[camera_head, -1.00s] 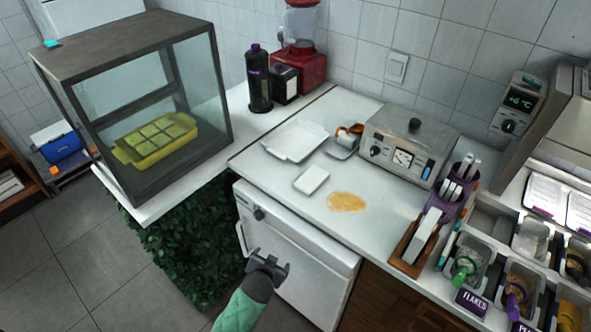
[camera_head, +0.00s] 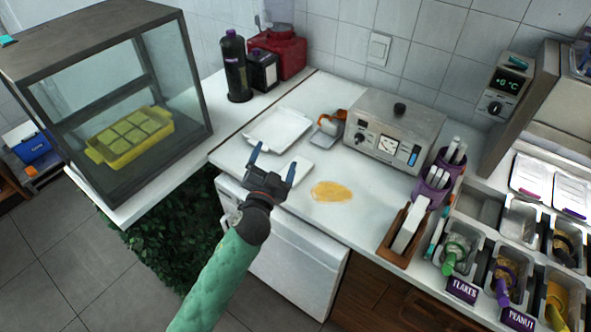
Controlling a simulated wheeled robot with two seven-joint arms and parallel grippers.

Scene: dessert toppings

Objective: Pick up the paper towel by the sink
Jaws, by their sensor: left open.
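A small white folded pad, which looks like the paper towel (camera_head: 303,164), lies on the white counter between a white tray and an orange-yellow spill (camera_head: 332,191). My left gripper (camera_head: 272,163) is open and empty at the counter's front edge. Its fingers point away from me, and the right finger covers part of the pad. I cannot tell whether it touches the pad. My right gripper is not in view. No sink is clearly seen.
The white tray (camera_head: 278,130) lies behind the gripper. A metal appliance (camera_head: 394,130) stands behind the spill. A wooden holder (camera_head: 404,236) and topping bins (camera_head: 458,250) are at the right. A glass case (camera_head: 110,95) with a yellow tray stands at the left.

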